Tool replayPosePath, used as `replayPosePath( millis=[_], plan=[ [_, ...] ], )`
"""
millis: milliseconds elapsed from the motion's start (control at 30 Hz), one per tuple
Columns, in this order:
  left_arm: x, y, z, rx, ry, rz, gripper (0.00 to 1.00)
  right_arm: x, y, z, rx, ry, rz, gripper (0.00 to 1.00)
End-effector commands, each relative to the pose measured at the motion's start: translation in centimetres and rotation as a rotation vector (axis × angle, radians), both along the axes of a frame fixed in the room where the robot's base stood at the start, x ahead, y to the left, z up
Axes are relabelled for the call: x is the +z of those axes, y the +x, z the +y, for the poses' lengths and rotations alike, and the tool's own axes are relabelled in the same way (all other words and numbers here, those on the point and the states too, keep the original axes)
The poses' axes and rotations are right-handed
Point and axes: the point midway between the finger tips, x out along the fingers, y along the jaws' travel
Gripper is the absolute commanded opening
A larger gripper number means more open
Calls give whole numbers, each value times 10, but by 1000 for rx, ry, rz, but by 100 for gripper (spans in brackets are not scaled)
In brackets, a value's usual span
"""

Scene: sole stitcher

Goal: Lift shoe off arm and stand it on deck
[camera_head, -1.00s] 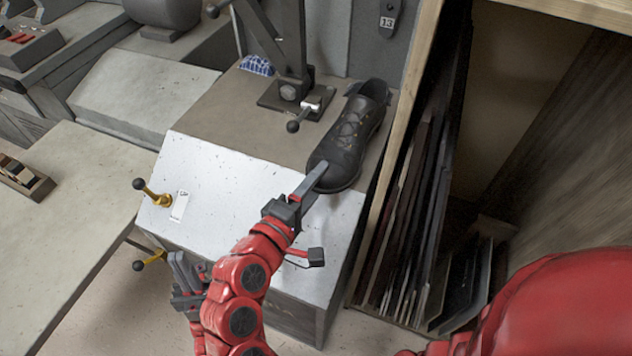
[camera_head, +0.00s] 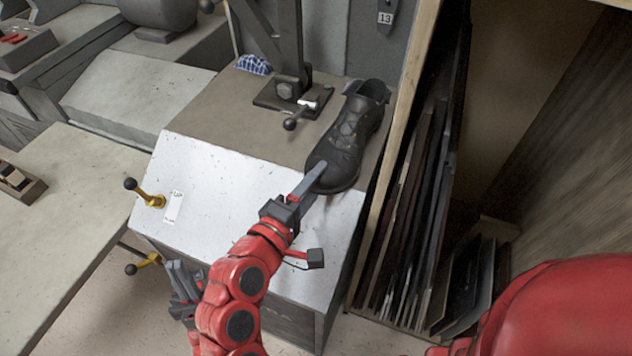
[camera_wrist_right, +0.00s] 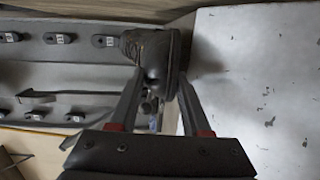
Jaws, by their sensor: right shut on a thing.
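The black lace-up shoe (camera_head: 341,143) is upright at the right side of the brown deck (camera_head: 215,112), its toe toward me. It is apart from the dark machine arm (camera_head: 283,45) and its base plate. Whether the sole fully touches the deck is hard to tell. My right gripper (camera_head: 312,180) is shut on the shoe's toe end. The right wrist view shows the shoe (camera_wrist_right: 158,55) between the two fingers (camera_wrist_right: 157,95). My left gripper (camera_head: 183,283) hangs low at the left, partly behind my right arm, away from the shoe; its opening is unclear.
A pale sloping panel (camera_head: 235,190) fronts the deck, with yellow-based levers (camera_head: 153,201) on its left. A blue checked cloth (camera_head: 254,64) lies behind the base plate. A wooden rack of thin sheets (camera_head: 425,210) stands close on the right.

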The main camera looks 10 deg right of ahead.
Motion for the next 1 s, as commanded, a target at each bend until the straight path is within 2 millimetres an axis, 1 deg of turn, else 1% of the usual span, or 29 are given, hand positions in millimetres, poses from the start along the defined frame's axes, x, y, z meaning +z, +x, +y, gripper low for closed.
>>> replayPosePath(
  millis=[33,233,667,1000],
  plan=[
    [-5,0,0,0,0,0,0,-3,0,0,0,0,-3,0],
    [-14,0,0,0,0,0,0,-6,0,0,0,-1,-1,0],
    [-16,0,0,0,0,0,0,-6,0,0,-1,-2,-1,0],
    [-31,0,0,0,0,0,0,-12,0,0,-1,-1,0,0]
  ],
)
